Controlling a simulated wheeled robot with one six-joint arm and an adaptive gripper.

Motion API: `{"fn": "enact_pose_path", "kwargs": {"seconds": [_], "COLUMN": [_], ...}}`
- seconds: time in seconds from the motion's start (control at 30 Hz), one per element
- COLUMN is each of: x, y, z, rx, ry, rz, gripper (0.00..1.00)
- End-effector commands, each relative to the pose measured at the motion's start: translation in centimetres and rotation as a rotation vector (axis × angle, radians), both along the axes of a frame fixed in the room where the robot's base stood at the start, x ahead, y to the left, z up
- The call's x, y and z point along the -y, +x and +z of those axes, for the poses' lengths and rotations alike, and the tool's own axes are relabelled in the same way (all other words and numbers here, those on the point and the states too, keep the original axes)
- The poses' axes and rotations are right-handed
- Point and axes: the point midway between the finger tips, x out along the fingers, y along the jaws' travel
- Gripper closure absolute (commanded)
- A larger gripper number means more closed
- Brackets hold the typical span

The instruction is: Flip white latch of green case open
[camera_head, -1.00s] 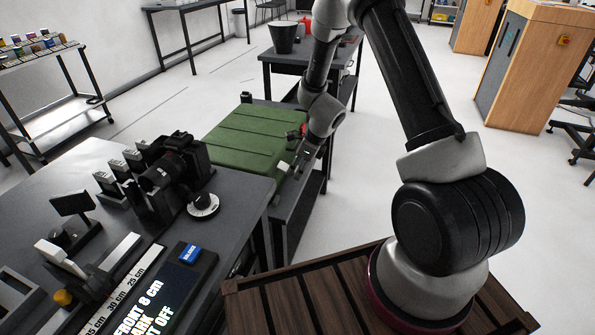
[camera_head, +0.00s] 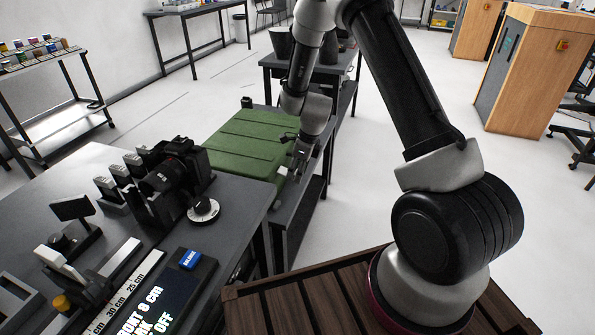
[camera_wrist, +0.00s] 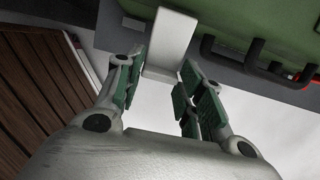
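The green case (camera_head: 240,145) lies on a dark table beyond the near workbench. In the wrist view the case's underside edge (camera_wrist: 205,22) runs along the top. A white latch (camera_wrist: 172,38) hangs from it as a flat plate with a bent lower end. My gripper (camera_wrist: 163,64) is open, with its green-padded fingers on either side of the latch's lower end. I cannot tell whether either pad touches it.
A dark case handle (camera_wrist: 235,60) with a red part (camera_wrist: 305,75) is right of the latch. The near workbench (camera_head: 235,205) holds a camera (camera_head: 180,165) and a round dial (camera_head: 203,210). A dark table (camera_head: 335,72) with bins stands behind. Open floor lies to the right.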

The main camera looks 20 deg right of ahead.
Motion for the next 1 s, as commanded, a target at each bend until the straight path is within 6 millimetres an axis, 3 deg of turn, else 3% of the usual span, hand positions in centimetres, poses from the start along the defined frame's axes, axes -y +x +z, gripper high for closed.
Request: {"fn": "enact_pose_path", "kwargs": {"seconds": [0.07,0.47,1.0], "x": [0.0,0.1,2.1], "y": [0.0,-0.1,-1.5], "z": [0.0,0.6,10.5], "rx": [0.0,0.0,0.002], "ry": [0.0,0.001,0.001], "rz": [0.0,0.0,0.001], "gripper": [0.43,0.43,0.43]}}
